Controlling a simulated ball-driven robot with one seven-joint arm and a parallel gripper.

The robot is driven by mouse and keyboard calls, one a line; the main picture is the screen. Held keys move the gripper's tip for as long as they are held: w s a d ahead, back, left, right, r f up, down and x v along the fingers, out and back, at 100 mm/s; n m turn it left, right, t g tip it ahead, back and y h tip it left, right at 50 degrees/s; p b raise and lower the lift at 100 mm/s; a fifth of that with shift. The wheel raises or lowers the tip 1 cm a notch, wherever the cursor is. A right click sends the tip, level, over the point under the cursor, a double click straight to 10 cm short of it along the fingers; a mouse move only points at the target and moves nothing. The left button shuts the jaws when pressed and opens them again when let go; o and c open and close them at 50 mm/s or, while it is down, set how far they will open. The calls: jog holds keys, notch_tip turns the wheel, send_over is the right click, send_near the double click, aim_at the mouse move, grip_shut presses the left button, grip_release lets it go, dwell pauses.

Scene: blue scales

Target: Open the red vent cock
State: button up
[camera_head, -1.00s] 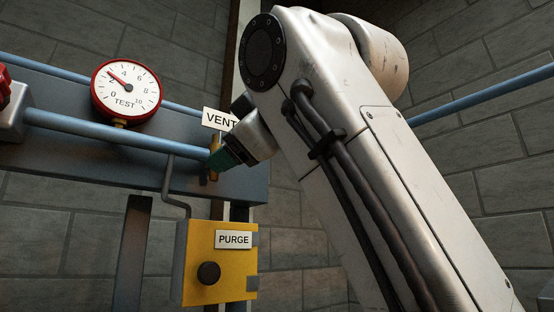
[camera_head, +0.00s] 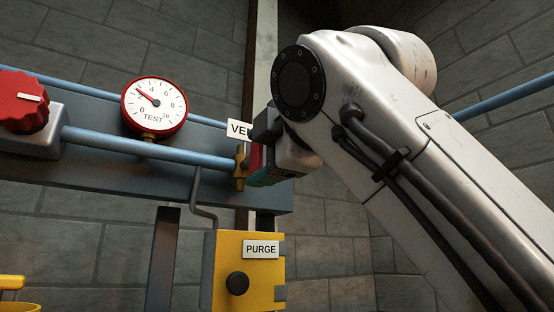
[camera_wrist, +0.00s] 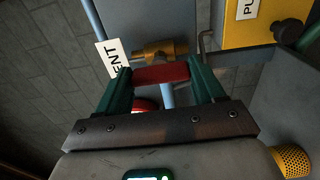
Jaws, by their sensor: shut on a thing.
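The vent cock has a brass body (camera_head: 240,168) at the right end of the blue pipe. Its red handle (camera_head: 255,158) shows in the head view just right of the body, partly hidden by my gripper. In the wrist view the red handle (camera_wrist: 162,75) is a bar lying across between the two teal fingers, in front of the brass body (camera_wrist: 160,51). My gripper (camera_wrist: 164,82) is shut on the red handle, one finger at each end. The head view shows my gripper (camera_head: 262,176) from the side, right of the brass body. The VENT label (camera_head: 238,130) is partly covered.
A round TEST gauge (camera_head: 154,106) and a red knob (camera_head: 23,102) are to the left. A yellow PURGE box (camera_head: 227,268) with a black knob (camera_head: 237,283) hangs below. The blue pipe (camera_head: 150,145) runs close beside my gripper.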

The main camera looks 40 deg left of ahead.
jog(key=shift+f, duration=0.15)
jog(key=o, duration=1)
jog(key=shift+o, duration=0.2)
jog(key=shift+d, duration=0.1)
jog(key=b+v, duration=0.4)
jog(key=v, duration=0.6)
jog(key=shift+s+d, duration=0.2)
jog(key=shift+d, duration=0.05)
